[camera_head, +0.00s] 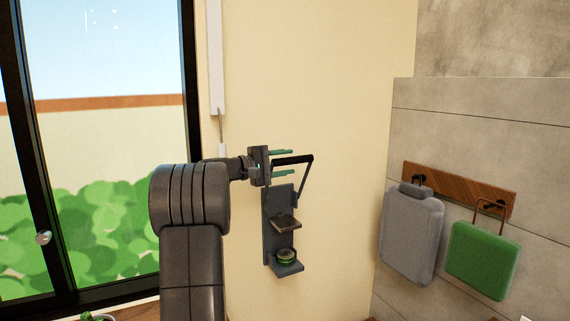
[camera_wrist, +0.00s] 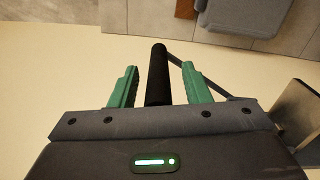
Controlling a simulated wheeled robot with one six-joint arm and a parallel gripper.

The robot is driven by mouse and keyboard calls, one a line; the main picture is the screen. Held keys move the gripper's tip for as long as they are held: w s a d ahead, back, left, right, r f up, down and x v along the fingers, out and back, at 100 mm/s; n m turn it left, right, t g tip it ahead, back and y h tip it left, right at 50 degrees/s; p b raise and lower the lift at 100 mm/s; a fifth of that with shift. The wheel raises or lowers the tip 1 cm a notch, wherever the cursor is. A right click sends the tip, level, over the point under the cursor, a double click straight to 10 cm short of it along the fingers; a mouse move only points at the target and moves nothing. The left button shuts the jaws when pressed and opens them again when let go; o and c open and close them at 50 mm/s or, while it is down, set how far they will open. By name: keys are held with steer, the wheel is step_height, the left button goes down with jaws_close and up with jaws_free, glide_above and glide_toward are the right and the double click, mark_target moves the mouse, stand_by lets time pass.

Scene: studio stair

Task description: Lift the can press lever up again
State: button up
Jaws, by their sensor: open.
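The can press (camera_head: 279,225) is a dark wall-mounted frame on the cream wall, with a plate (camera_head: 285,223) above a base that holds a green can (camera_head: 285,257). Its black lever (camera_head: 303,177) slants up from the frame to a black handle bar (camera_head: 294,160). My gripper (camera_head: 281,161) is at the handle, its green fingers one above and one below it. In the wrist view the handle (camera_wrist: 156,75) lies between the two open fingers (camera_wrist: 160,85), with gaps on both sides. The can press frame (camera_wrist: 302,112) shows partly at the right edge there.
A wooden rack (camera_head: 459,188) on the grey wall at right carries a grey bag (camera_head: 411,236) and a green bag (camera_head: 484,258). A window (camera_head: 100,140) with a black frame is at left. The wall between press and bags is clear.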

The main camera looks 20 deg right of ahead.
steer(key=s+a+b, duration=0.1)
steer(key=a+b, duration=0.2)
steer(key=a, duration=1)
steer(key=shift+a, duration=0.25)
